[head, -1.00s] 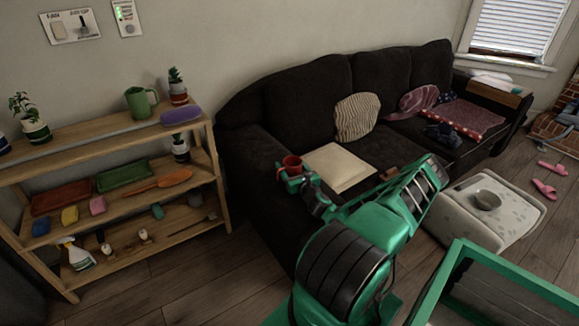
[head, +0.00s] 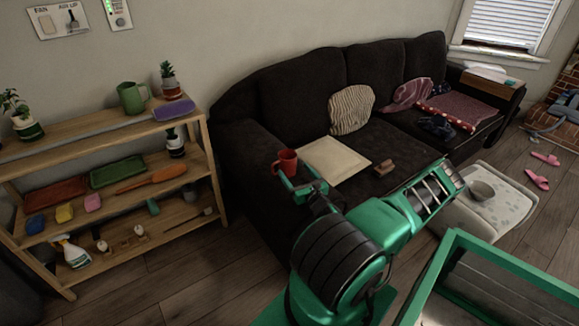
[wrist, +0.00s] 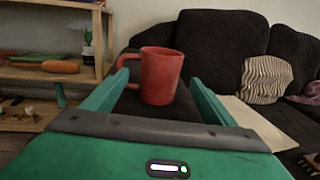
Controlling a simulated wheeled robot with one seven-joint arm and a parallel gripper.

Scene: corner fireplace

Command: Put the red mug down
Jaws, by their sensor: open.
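My gripper (head: 303,182) is open just on the near side of the mug. In the wrist view its two green fingertips (wrist: 159,80) are spread on either side of the mug, with a gap at the right. I cannot tell whether the handle touches the left finger.
A striped cushion (head: 351,109) leans on the backrest. A wooden shelf (head: 208,165) with plants and tools stands left. A white ottoman (head: 500,212) is at the right.

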